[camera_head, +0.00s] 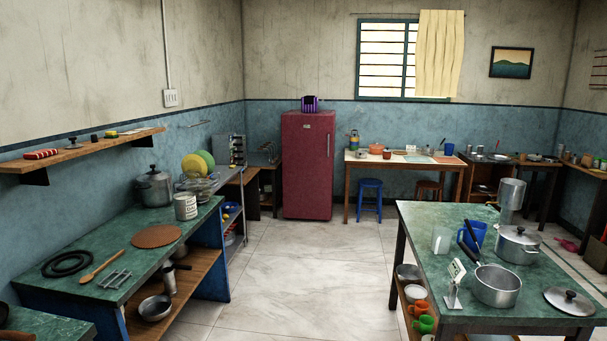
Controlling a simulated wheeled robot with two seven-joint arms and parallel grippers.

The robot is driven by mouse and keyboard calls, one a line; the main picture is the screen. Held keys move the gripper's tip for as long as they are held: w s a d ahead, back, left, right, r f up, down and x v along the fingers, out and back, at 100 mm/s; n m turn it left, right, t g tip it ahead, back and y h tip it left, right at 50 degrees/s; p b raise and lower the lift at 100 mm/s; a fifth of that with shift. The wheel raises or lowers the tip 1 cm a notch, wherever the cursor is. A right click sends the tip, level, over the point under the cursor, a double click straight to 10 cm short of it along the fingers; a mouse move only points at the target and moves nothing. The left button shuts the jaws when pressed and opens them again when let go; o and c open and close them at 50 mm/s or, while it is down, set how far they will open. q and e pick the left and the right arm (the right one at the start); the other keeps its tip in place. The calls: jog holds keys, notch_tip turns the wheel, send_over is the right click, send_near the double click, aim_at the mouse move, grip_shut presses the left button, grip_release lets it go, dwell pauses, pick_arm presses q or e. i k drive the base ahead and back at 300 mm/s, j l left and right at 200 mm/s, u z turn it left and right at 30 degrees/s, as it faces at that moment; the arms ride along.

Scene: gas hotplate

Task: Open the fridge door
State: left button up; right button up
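The fridge (307,170) is a dark red upright box against the far wall, left of the window. Its single door faces me and looks closed. A thin vertical handle (328,145) shows near the door's right edge. A small purple and black object (309,104) stands on top of the fridge. Neither of my grippers is in view.
A pale tiled floor (300,270) runs clear from me to the fridge. A green counter (110,285) with pots stands along the left. A green-topped table (420,235) with pots stands on the right. A blue stool (370,186) is right of the fridge.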

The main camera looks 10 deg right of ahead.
aim_at(306, 140)
jog(key=i+z, duration=0.3)
jog(key=i, duration=4.5)
jog(key=l, duration=0.1)
